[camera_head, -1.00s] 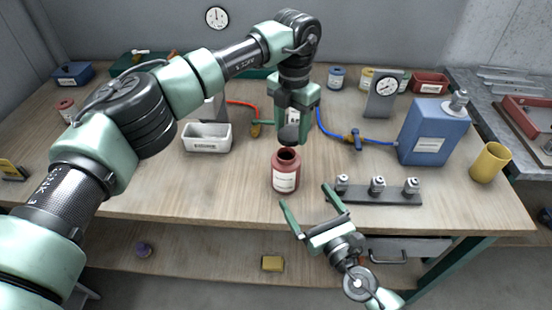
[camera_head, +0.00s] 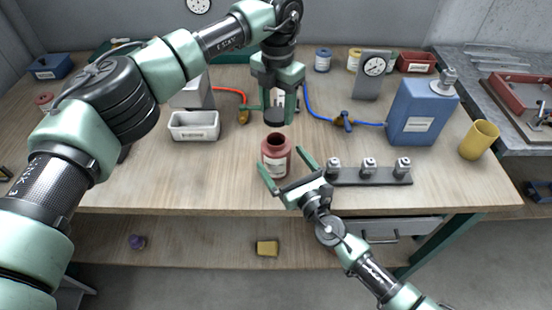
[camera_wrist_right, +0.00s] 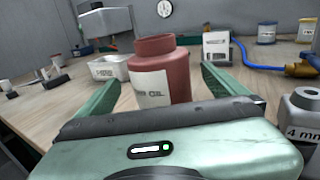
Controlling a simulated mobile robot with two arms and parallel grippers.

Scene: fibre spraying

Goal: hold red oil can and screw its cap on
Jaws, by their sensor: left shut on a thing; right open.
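The red oil can (camera_head: 276,149) stands upright and uncapped near the front edge of the bench. It also shows in the right wrist view (camera_wrist_right: 177,65), with its white label facing my gripper. My left gripper (camera_head: 275,108) is shut on a dark cap (camera_head: 274,118) and holds it above the can's mouth, apart from it. My right gripper (camera_head: 284,161) is open and low at the front of the can. Its fingers reach along both sides of the can, with visible gaps in the right wrist view.
A grey rack with several small labelled parts (camera_head: 368,178) lies right of the can. A white bin (camera_head: 194,126) stands to the left. A blue jug (camera_head: 422,112) and a yellow cup (camera_head: 479,140) stand at the right. A blue hose with a valve (camera_head: 343,121) lies behind.

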